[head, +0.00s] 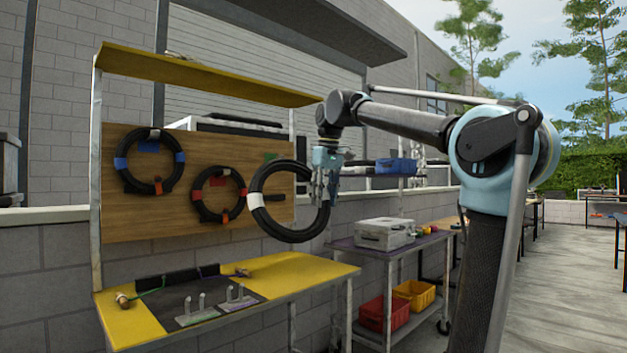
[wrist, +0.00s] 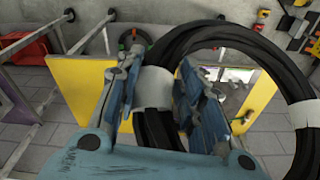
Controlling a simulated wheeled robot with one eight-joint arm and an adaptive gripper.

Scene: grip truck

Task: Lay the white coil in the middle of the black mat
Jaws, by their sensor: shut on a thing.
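My gripper (head: 322,193) is shut on the black cable coil with white tape bands, the white coil (head: 290,236). It holds the coil upright in the air, in front of the pegboard's right end and above the bench's right end. In the wrist view the coil (wrist: 215,35) passes between the fingers (wrist: 160,75), with a white band at the grip and another at the right. The black mat (head: 152,297) lies on the yellow bench top, below and left of the coil. Metal hook stands (head: 198,314) stand at the mat's front right.
Blue-taped (head: 135,183) and red-taped (head: 203,207) coils hang on the wooden board (head: 130,222). A dark block (head: 177,277) and wooden-handled tools (head: 123,300) lie on the bench. A cart (head: 420,240) with a silver case (head: 384,235) stands to the right. A yellow shelf (head: 200,75) overhangs the bench.

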